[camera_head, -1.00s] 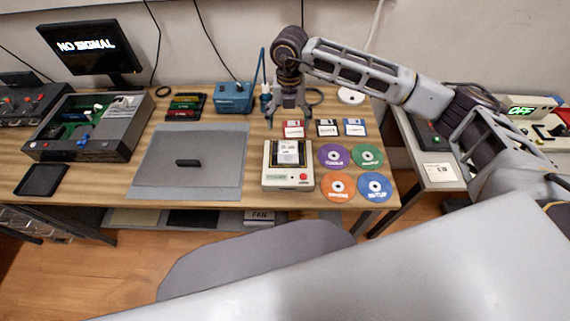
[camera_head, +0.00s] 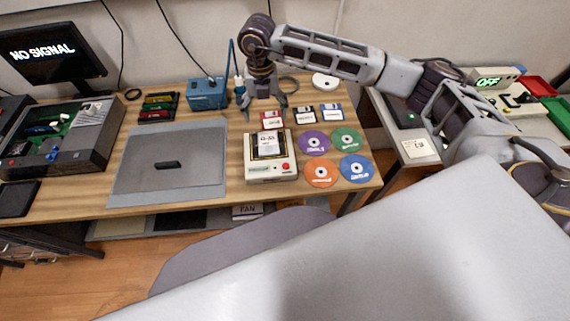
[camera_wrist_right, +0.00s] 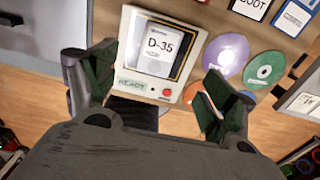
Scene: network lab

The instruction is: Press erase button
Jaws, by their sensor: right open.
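A beige box-like device (camera_head: 257,172) stands on the wooden table, with a dark window holding a white label and a green READY text. In the right wrist view the label reads D-35. A red round button (camera_head: 285,166) sits at its front right corner; it also shows in the right wrist view (camera_wrist_right: 167,93). No erase wording is readable on it. My right gripper (camera_head: 266,112) is open and empty, behind the device in the head view. In the right wrist view its fingers (camera_wrist_right: 155,80) are spread, with the device's lower part between them. My left gripper is out of view.
Three floppy disks (camera_head: 304,113) and several coloured discs (camera_head: 314,143) lie behind and right of the device. A grey mat (camera_head: 200,172) with a small black piece lies left. A blue box (camera_head: 207,94) stands behind. A side table with an OFF display (camera_head: 488,82) is at right.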

